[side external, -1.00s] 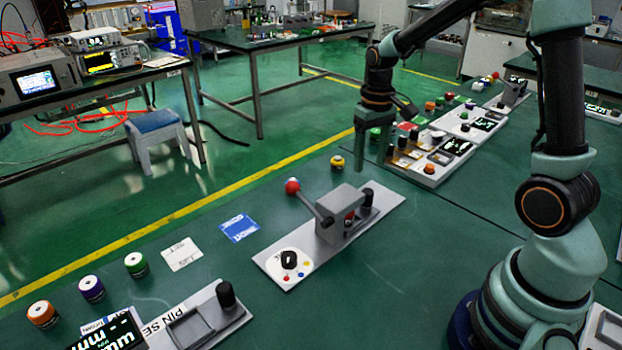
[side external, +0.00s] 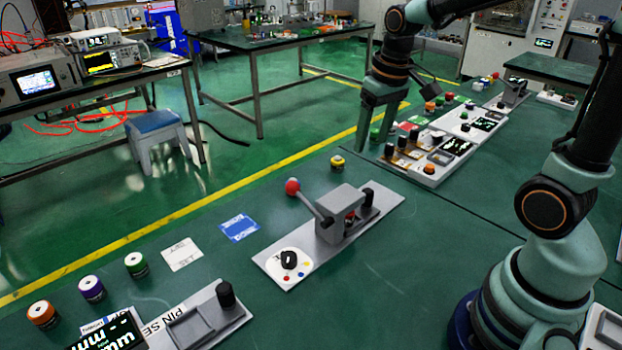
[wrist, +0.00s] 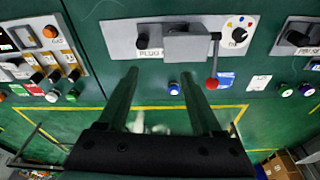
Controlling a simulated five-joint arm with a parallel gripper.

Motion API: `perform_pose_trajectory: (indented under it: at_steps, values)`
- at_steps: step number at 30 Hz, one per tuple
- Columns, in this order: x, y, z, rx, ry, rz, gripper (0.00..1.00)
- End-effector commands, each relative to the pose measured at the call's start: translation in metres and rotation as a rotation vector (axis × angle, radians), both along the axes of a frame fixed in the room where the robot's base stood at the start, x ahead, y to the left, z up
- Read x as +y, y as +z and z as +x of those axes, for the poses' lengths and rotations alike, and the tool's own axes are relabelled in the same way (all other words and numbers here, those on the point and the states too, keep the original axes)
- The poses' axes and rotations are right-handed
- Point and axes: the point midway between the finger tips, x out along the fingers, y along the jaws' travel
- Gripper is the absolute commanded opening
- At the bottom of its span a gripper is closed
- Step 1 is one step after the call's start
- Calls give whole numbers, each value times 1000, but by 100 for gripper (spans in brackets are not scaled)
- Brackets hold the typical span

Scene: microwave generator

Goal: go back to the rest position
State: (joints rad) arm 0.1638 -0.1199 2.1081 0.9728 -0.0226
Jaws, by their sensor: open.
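My gripper (side external: 376,130) hangs with its fingers pointing down at the back of the green table in the side external view, beside the right-hand panels. The fingers are apart from the grey lever unit (side external: 340,215), which has a red-balled lever. In the wrist view the lever unit (wrist: 190,45) lies beyond the fingertips.
Panels with knobs and buttons (side external: 430,160) stand close right of my gripper. Orange (side external: 42,314), purple (side external: 91,289) and green (side external: 136,265) pieces stand at left. The table's front middle (side external: 390,285) is clear.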

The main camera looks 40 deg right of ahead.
Motion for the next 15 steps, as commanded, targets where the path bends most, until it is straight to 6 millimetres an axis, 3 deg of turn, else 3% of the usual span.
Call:
perform_pose_trajectory:
  at_steps: [6, 15]
  values:
    - [31, 28, -32, -149, 69, -16, 66]
    - [55, 38, -63, -290, 131, -18, 66]
